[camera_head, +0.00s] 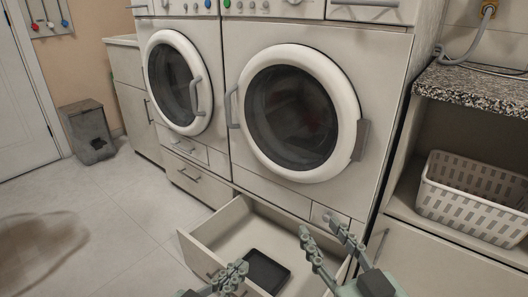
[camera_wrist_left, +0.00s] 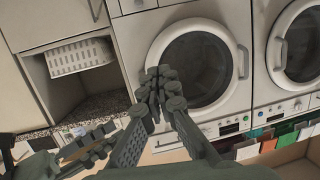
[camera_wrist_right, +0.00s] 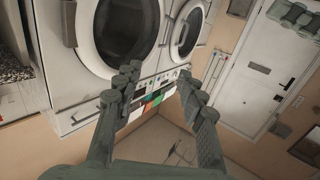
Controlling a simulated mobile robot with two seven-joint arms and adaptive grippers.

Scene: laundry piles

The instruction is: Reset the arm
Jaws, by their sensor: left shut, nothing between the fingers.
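My left gripper (camera_head: 236,268) is low in the head view, in front of the open drawer. In the left wrist view its fingers (camera_wrist_left: 160,78) meet at the tips, shut with nothing between them. My right gripper (camera_head: 318,228) is to its right, over the right part of the open drawer (camera_head: 205,244). In the right wrist view its two fingers (camera_wrist_right: 157,82) stand apart, open and empty. A flat black tray-like item (camera_head: 266,270) lies inside the drawer.
Two front-loading machines, left (camera_head: 178,83) and right (camera_head: 301,118), have closed round doors. A white basket (camera_head: 470,196) sits in a shelf at right. A grey bin (camera_head: 88,130) stands near the left wall. A brownish blurred patch (camera_head: 38,248) lies on the left floor.

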